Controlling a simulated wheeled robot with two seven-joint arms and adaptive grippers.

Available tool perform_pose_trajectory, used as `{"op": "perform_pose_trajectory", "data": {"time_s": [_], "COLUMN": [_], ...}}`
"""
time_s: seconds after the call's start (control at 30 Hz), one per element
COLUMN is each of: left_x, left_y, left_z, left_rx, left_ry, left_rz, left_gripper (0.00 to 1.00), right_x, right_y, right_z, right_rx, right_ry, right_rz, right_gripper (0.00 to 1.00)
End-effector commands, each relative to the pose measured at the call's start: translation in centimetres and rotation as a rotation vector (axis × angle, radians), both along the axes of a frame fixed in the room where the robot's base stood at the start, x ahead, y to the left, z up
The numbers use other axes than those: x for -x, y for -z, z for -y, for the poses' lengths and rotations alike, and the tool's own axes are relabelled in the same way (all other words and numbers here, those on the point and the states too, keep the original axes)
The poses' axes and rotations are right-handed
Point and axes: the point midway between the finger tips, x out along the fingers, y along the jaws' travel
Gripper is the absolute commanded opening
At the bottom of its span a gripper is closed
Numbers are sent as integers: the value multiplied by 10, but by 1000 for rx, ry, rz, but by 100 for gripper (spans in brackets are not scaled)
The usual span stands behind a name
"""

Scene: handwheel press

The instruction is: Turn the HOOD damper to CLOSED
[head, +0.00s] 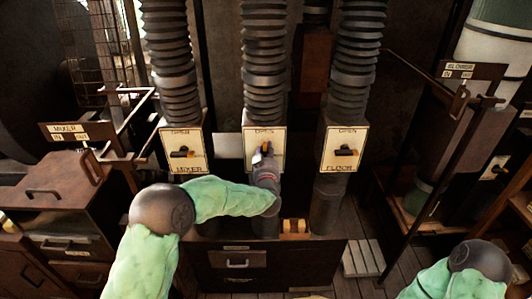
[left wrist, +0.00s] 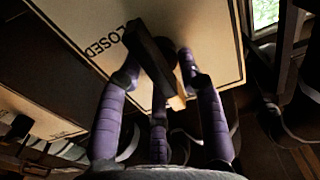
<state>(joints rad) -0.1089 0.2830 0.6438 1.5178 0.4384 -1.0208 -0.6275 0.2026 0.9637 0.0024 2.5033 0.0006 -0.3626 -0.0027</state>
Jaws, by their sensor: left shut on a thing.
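The middle damper plate (head: 250,140) sits on the middle duct, with OPEN printed at its top; its lower label is hidden behind my left gripper. My left gripper (head: 265,152) is at the front of this plate, shut on the damper's handle. In the left wrist view, the dark handle (left wrist: 152,50) with a pale tan end lies between the purple fingers of the gripper (left wrist: 160,68). The word CLOSED shows on the pale plate (left wrist: 215,50) beside it. The handle's exact angle is hard to tell in the head view. My right gripper is out of view.
The MIXER damper plate (head: 183,158) is to the left and the FLOOR damper plate (head: 344,158) to the right, both with handles lying sideways. Ribbed ducts (head: 264,45) rise above. A dark drawer cabinet (head: 270,265) stands below. Pipe frames stand at both sides.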

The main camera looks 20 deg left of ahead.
Motion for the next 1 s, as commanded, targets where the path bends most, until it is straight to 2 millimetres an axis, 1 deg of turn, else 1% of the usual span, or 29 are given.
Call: {"op": "perform_pose_trajectory", "data": {"time_s": [0.17,0.37,1.0], "left_x": [0,0,-2], "left_y": [0,-1,4], "left_z": [0,1,5], "left_rx": [-57,-189,-769], "left_ry": [-1,-1,0], "left_rz": [-17,-55,-221], "left_gripper": [4,4,4], "right_x": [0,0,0], "right_y": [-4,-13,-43], "right_z": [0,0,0], "right_rx": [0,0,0], "right_ry": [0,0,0], "right_rz": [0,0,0], "right_gripper": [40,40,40]}}
